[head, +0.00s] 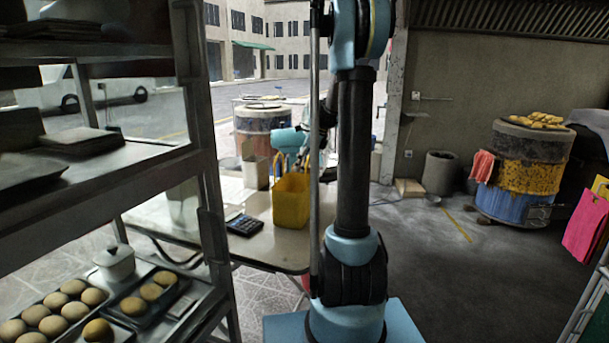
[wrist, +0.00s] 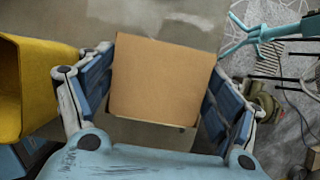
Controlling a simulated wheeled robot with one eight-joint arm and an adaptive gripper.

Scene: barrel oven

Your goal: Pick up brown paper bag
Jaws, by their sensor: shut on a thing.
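The brown paper bag (wrist: 162,78) fills the space between my fingers in the wrist view, as a plain tan rectangle with a darker lower edge. My gripper (wrist: 160,84) is shut on it, with one blue finger on each side. In the head view, my gripper (head: 284,153) shows above the table, partly hidden behind my own arm. A pale beige upright thing (head: 250,172) stands left of it there; I cannot tell whether this is the bag. The bag's contents and underside are hidden.
A yellow basket (head: 291,202) stands on the white table (head: 262,243), close beside my gripper; it also shows in the wrist view (wrist: 40,85). A calculator (head: 244,224) lies near the table's front. A metal rack (head: 213,200) with bun trays stands left.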

